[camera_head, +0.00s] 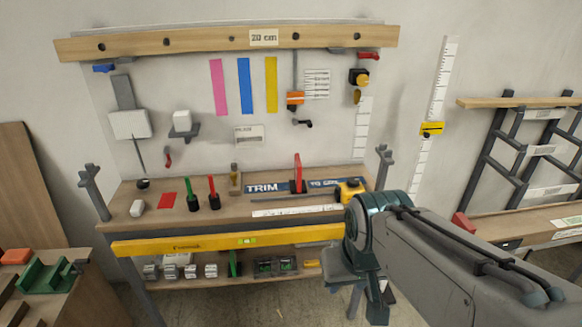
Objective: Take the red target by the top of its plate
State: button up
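The red target (297,168) is a thin red plate standing upright in a small dark base on the workbench, right of the middle. Its top edge is free, and nothing touches it. It stands by the blue strip marked TRIM (263,188). My gripper (376,312) hangs at the end of my grey and teal arm, in front of the bench's right end and lower in the picture than the target. It is apart from the plate. I cannot make out its fingers clearly or whether anything is between them.
A yellow tape measure (351,190) sits right of the target, close to my arm. A green stick (193,190) and a red stick (213,190) stand in dark holders to the left. A yellow level (228,243) runs along the bench front. The pegboard wall rises behind.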

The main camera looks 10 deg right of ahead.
aim_at(298, 186)
jog(key=k, duration=0.6)
jog(key=u, duration=0.6)
jog(key=i, duration=1.75)
jog(key=z, duration=0.95)
jog(key=i, duration=0.4)
jog(key=z, duration=0.25)
